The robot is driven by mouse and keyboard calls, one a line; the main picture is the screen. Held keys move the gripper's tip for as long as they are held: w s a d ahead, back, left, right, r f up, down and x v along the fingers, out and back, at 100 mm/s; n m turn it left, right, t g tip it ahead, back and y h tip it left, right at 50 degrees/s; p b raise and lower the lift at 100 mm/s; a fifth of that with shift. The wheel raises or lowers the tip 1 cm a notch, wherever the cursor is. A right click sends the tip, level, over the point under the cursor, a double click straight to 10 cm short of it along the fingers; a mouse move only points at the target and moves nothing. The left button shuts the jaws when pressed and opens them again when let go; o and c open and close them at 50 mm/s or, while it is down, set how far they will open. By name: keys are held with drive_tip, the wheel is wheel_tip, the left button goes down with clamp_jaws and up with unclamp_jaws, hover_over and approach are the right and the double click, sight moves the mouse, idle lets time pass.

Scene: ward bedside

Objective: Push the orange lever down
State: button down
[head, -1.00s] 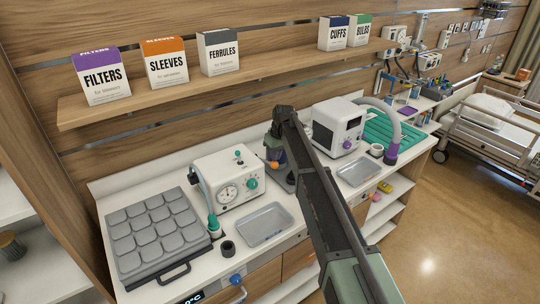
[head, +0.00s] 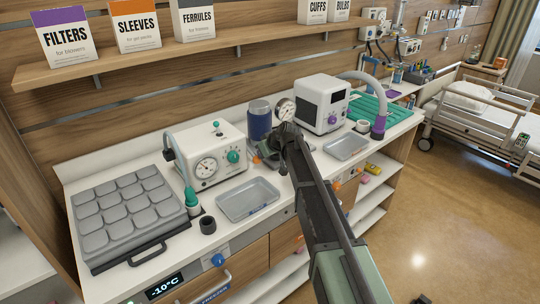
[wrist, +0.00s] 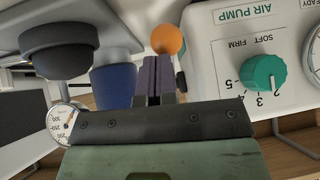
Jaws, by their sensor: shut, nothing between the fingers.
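The lever's round orange knob (wrist: 167,39) shows in the wrist view just beyond my fingertips, slightly right of them. Whether they touch it I cannot tell. My gripper (wrist: 157,68) is shut and empty. In the head view my gripper (head: 270,150) is low over the counter, in front of the device with the blue canister (head: 259,124) and round gauge (head: 284,108). There my arm covers much of this device, and the lever cannot be made out clearly. The blue canister (wrist: 113,86) also shows left of the fingers in the wrist view.
The white air pump (head: 207,157) with a teal dial stands close on the left; its dial (wrist: 264,72) fills the wrist view's right. A white box (head: 322,104) stands to the right. Metal trays (head: 247,199) lie in front. A shelf (head: 150,55) with cartons hangs above.

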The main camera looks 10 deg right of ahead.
drive_tip(key=shift+a+f+b, duration=0.2)
drive_tip(key=shift+f+b, duration=0.1)
drive_tip(key=shift+f, duration=0.1)
idle(0.3)
